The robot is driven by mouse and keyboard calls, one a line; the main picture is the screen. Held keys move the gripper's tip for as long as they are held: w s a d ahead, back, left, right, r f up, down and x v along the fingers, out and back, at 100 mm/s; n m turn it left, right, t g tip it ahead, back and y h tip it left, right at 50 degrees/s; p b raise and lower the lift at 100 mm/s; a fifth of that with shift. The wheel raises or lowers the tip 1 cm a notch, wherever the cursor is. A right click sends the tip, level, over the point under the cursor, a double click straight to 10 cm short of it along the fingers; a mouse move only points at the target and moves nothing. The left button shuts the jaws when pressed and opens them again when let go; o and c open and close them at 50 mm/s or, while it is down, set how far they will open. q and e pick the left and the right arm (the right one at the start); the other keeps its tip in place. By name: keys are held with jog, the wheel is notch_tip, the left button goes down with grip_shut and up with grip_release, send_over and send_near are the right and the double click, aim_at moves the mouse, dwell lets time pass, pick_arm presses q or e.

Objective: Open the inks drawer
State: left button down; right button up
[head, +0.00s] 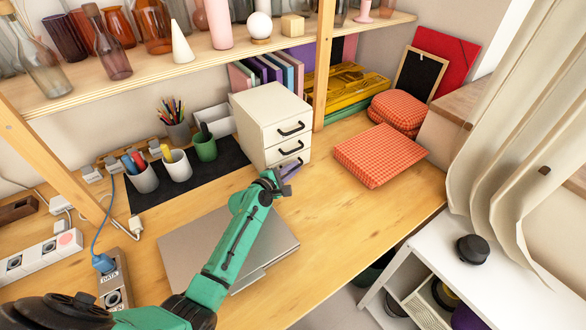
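A small white drawer unit (262,110) stands on the wooden desk, at the centre of the head view. Its front faces right and toward me, with black bar handles on the upper drawer (291,129) and the middle drawer (291,147). These two drawers look closed. No label for inks can be read. My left gripper (285,182), on the green arm, is right at the lower front of the unit and partly hides the lowest drawer and its handle. I cannot tell whether it touches that handle, or whether its fingers are open. My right gripper is out of view.
A closed grey laptop (190,245) lies under my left arm. Cups (177,165) of pens stand on a black mat left of the unit. A red checked cloth item (380,154) lies to the right. The desk (335,215) in front of the unit is bare.

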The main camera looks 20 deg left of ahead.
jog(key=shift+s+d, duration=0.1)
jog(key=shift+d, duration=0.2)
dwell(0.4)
pick_arm(q)
jog(key=shift+d, duration=0.1)
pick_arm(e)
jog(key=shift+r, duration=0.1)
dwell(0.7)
